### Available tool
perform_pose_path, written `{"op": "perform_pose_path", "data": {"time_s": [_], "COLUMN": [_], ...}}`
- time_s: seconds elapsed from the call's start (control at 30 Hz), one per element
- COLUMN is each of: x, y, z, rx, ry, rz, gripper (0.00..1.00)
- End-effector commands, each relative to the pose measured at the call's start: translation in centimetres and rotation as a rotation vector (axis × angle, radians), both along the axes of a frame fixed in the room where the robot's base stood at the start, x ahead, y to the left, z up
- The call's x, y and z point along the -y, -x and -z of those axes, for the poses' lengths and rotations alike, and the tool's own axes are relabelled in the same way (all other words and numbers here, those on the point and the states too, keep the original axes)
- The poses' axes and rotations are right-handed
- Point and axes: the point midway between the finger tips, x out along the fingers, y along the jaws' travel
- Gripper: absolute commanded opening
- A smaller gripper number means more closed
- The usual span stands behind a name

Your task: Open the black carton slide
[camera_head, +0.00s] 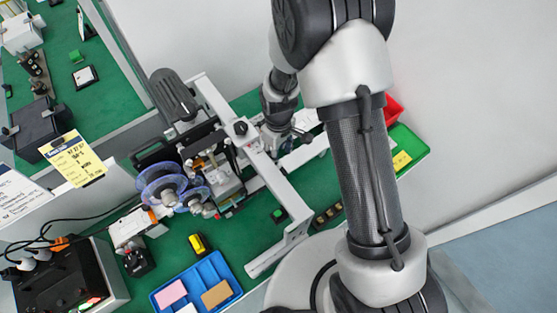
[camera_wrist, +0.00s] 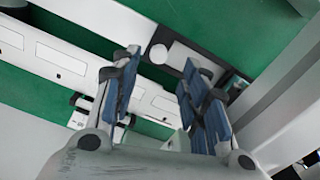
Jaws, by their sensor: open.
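My gripper (camera_wrist: 160,62) is open in the wrist view, its two blue-padded fingers apart with nothing held between them. Beyond the fingertips lies a dark block (camera_wrist: 204,60) with a pale face and a round light patch beside it; I cannot tell whether it is the black carton slide. In the head view my wrist reaches down at the right side of the coder machine (camera_head: 215,165), and the fingers are mostly hidden there. The coder has clear blue-rimmed reels (camera_head: 162,186) and a black motor. No carton slide can be made out surely in the head view.
A pale frame rail (camera_head: 265,170) crosses close to my wrist. A blue tray (camera_head: 232,280) with pink and tan blocks sits at the front, near a yellow-and-black item (camera_head: 200,245). A red bin (camera_head: 393,108) and green tray (camera_head: 420,150) stand right. Bare green mat shows between.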

Motion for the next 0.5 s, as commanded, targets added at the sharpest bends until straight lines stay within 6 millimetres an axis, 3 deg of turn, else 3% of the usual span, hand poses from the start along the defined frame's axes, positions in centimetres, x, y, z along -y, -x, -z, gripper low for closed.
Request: {"op": "perform_pose_path", "data": {"time_s": [0.03, 0.2, 0.5], "x": [0.0, 0.0, 0.0], "y": [0.1, 0.0, -0.1], "z": [1.3, 4.2, 6.1], "rx": [-0.004, -0.001, 0.001], "ry": [0.002, 0.0, 0.0], "rz": [0.0, 0.0, 0.0], "gripper": [0.41, 0.41, 0.41]}}
